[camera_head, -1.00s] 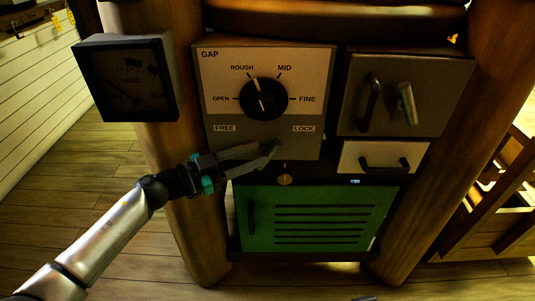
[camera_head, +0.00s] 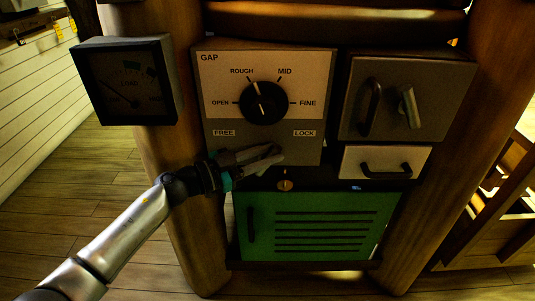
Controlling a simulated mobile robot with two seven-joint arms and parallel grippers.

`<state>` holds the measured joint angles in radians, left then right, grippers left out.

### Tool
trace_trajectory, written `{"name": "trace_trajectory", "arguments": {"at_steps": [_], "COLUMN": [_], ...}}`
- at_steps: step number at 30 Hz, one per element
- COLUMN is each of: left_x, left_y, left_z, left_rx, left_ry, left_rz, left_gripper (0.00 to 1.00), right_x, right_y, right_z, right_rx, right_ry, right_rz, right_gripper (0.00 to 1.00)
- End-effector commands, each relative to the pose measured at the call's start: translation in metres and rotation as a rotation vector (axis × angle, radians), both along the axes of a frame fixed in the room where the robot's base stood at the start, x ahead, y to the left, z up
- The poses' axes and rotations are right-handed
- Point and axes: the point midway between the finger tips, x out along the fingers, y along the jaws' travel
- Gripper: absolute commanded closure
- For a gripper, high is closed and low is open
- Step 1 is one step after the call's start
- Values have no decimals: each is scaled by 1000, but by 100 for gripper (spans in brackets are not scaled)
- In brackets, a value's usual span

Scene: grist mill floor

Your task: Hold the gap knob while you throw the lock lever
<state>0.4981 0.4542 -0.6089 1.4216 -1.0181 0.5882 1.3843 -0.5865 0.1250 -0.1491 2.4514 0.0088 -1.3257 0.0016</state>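The gap knob (camera_head: 264,102) is a round black dial on the pale GAP panel (camera_head: 222,82). Its white pointer line tilts up and left, toward ROUGH. The labels FREE (camera_head: 224,133) and LOCK (camera_head: 304,133) are below it. I cannot make out the lock lever clearly; my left gripper covers the panel's lower part, between and below these labels. My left gripper (camera_head: 277,156) is in front of the panel's lower edge, below the knob and apart from it. Its two fingers look spread, with nothing visible between them. My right gripper is not in view.
A load gauge (camera_head: 126,82) is mounted at the left. A grey door (camera_head: 388,100) and a white drawer (camera_head: 382,162) with dark handles are right of the panel. A small brass knob (camera_head: 286,185) and a green slatted door (camera_head: 262,240) are below. Wooden posts flank everything.

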Motion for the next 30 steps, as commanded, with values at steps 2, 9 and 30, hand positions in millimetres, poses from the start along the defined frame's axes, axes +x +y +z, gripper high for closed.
{"name": "trace_trajectory", "arguments": {"at_steps": [2, 9, 30], "left_x": [0, -1, -1], "left_y": [0, 0, 0], "left_z": [0, -1, -1], "left_rx": [0, 1, 1], "left_ry": [0, 1, 2], "left_rz": [-1, -1, -2], "left_gripper": [99, 100, 100], "right_x": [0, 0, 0], "right_y": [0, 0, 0], "right_z": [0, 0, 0], "right_rx": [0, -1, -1], "right_ry": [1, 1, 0], "right_rz": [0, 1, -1], "right_gripper": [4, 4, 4]}}
